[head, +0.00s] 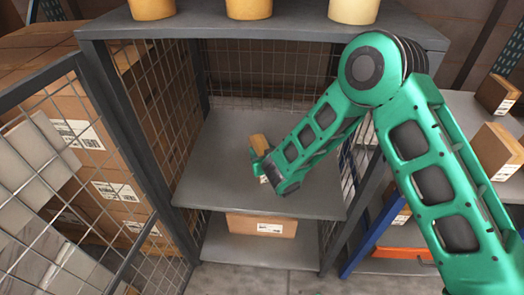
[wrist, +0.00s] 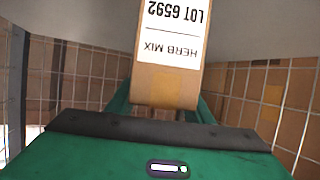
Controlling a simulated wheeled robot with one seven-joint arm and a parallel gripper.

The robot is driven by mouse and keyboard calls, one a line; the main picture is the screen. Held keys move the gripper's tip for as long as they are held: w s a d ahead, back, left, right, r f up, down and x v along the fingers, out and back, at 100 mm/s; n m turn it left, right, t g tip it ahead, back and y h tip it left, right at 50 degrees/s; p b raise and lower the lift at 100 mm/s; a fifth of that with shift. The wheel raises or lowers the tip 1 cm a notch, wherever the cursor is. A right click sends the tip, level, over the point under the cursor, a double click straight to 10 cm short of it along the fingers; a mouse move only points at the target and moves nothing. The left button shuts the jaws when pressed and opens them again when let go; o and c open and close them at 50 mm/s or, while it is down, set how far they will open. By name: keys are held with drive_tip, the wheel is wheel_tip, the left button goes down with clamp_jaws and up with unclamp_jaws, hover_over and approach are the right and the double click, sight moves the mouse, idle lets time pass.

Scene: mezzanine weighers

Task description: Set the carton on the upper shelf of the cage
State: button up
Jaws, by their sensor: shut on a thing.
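The carton (head: 259,143) is a small brown box inside the cage, over the middle of its upper shelf (head: 235,165). In the wrist view the carton (wrist: 166,85) shows a white label reading HERB MIX, LOT 6592. My gripper (head: 262,163) is shut on the carton, with green fingers on either side of it (wrist: 158,108). I cannot tell whether the carton touches the shelf. The cage (head: 260,38) is a grey frame with wire mesh walls, open at the front. Its upper shelf is otherwise bare where it shows; my arm hides part of its right side.
A larger carton (head: 262,226) sits on the lower shelf. The mesh door (head: 75,180) stands open at left, with stacked boxes behind it. Several yellow containers (head: 249,8) stand on the cage top. A rack with boxes (head: 497,150) is at right.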

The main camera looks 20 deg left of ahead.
drive_tip(key=o, duration=1.4)
drive_tip(key=shift+f, duration=0.1)
drive_tip(key=shift+s, duration=0.1)
drive_tip(key=v, duration=1.2)
drive_tip(key=shift+r, duration=0.2)
